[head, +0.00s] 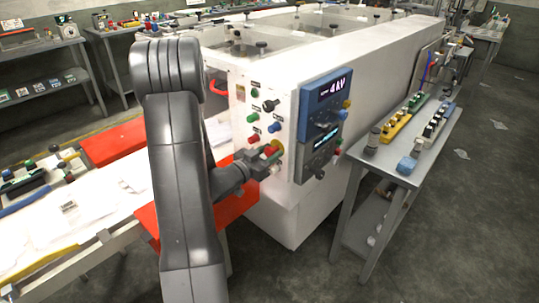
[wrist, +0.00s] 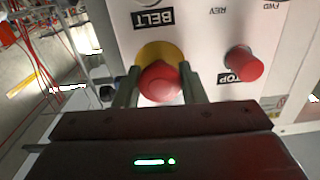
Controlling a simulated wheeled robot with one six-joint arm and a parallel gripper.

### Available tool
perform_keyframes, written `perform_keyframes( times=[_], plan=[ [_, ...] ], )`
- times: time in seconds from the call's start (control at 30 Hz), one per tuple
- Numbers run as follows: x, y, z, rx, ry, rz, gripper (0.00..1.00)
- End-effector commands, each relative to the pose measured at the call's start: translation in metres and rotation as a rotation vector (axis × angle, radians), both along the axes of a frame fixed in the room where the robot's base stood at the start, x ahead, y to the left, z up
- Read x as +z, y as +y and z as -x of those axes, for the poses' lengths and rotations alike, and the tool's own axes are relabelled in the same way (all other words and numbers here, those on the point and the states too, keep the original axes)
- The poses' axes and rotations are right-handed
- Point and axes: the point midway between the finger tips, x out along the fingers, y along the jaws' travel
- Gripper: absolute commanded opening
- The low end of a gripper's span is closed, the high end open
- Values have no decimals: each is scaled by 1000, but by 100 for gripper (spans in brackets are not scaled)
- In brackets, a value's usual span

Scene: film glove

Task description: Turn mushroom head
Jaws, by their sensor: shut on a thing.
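The red mushroom head (wrist: 160,82) sits on a yellow ring (wrist: 155,53) on the white machine panel, below the label BELT as seen upside down in the wrist view. My gripper (wrist: 163,85) has one finger on each side of the red head and is shut on it.
A red STOP button (wrist: 244,63) stands close beside my right finger in the wrist view. A blue control box (head: 322,122) with a lit display is right of the gripper. A grey side table (head: 400,172) with button boxes stands further right.

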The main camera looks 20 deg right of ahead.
Motion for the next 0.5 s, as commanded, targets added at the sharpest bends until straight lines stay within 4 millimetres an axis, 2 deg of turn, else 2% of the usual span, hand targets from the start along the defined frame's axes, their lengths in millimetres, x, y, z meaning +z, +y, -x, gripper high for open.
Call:
perform_keyframes(
  times=[0.5],
  plan=[
    [-4, 0, 0, 0, -317, -128, 14]
  ],
)
